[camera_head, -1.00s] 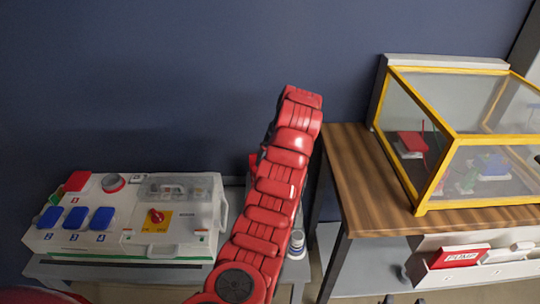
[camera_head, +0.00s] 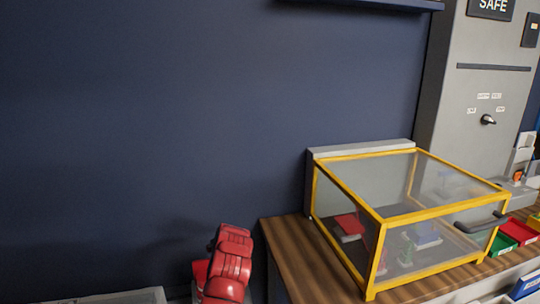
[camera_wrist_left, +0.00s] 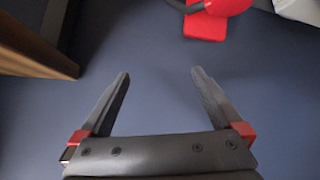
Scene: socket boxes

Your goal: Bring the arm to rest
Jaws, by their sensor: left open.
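In the left wrist view my left gripper (camera_wrist_left: 160,73) is open. Its two dark fingers stand wide apart with nothing between them, against a plain blue surface. My right gripper is in neither view.
A yellow-framed clear case (camera_head: 376,240) with a black handle stands on the table. A grey safe cabinet (camera_head: 490,95) is behind it at right. Red (camera_head: 518,231) and green (camera_head: 500,244) bins sit beside the case. A brown edge (camera_wrist_left: 35,50) shows left in the wrist view.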

